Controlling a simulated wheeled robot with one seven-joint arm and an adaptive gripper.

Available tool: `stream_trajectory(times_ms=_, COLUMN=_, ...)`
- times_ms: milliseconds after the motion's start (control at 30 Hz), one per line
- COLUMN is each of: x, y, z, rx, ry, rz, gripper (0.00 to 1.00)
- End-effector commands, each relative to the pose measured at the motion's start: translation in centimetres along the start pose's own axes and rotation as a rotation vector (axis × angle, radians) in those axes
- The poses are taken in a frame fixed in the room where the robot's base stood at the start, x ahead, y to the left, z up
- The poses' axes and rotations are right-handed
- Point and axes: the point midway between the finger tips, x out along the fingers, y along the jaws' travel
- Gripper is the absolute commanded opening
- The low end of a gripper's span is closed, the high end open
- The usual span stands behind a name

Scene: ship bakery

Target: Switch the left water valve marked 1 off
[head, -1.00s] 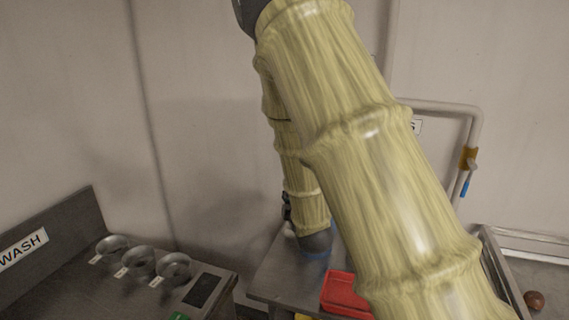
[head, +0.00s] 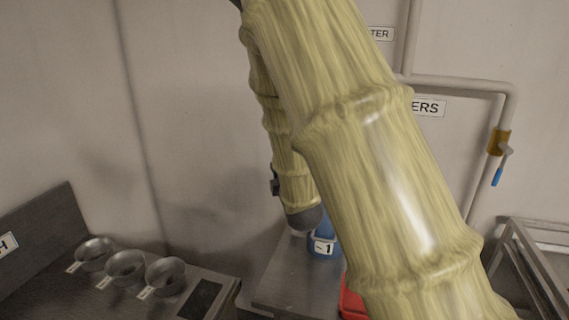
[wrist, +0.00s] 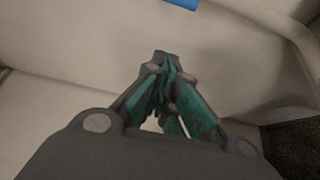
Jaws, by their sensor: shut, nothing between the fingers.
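In the head view, a valve with a brass body and a blue handle (head: 497,177) sits on the wall pipe at the right; its handle hangs down, slightly tilted. I cannot read a number on it. A blue thing with a white tag reading 1 (head: 323,247) shows just below the dark end of my arm; I cannot tell what it is. My arm hides the middle of the wall and pipe, and no second valve handle is clear. In the wrist view, my gripper (wrist: 164,66) is shut and empty. A blue piece (wrist: 183,3) shows beyond it at the top edge, apart from the fingertips.
A grey pipe (head: 455,82) runs along the wall, near partly hidden signs ending in TER (head: 381,34) and ERS (head: 428,107). Three metal bowls (head: 126,265) stand at lower left. A red container (head: 352,304) is partly behind my arm. A metal frame (head: 540,262) stands at lower right.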

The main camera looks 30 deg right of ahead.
Motion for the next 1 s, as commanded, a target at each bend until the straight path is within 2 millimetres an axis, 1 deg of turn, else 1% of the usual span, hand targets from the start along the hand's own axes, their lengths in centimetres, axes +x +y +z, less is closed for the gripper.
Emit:
stream_trajectory(times_ms=33, x=-0.1, y=-0.5, z=0.2, rx=0.000, ry=-0.003, rz=0.001, gripper=0.00)
stream_trajectory(times_ms=67, x=-0.1, y=-0.5, z=0.3, rx=0.000, ry=-0.004, rz=0.001, gripper=0.00)
stream_trajectory(times_ms=300, x=-0.2, y=-0.5, z=1.1, rx=0.001, ry=-0.013, rz=0.001, gripper=0.00)
stream_trajectory(times_ms=467, x=-0.2, y=-0.5, z=1.2, rx=0.001, ry=-0.014, rz=0.001, gripper=0.00)
stream_trajectory(times_ms=567, x=0.2, y=-0.4, z=1.1, rx=0.001, ry=-0.013, rz=0.001, gripper=0.00)
stream_trajectory(times_ms=667, x=1.1, y=-0.3, z=1.1, rx=0.001, ry=-0.012, rz=0.000, gripper=0.00)
stream_trajectory(times_ms=767, x=2.5, y=-0.1, z=1.1, rx=0.002, ry=-0.012, rz=0.002, gripper=0.00)
stream_trajectory(times_ms=1000, x=6.4, y=-0.1, z=1.0, rx=0.002, ry=-0.011, rz=0.001, gripper=0.00)
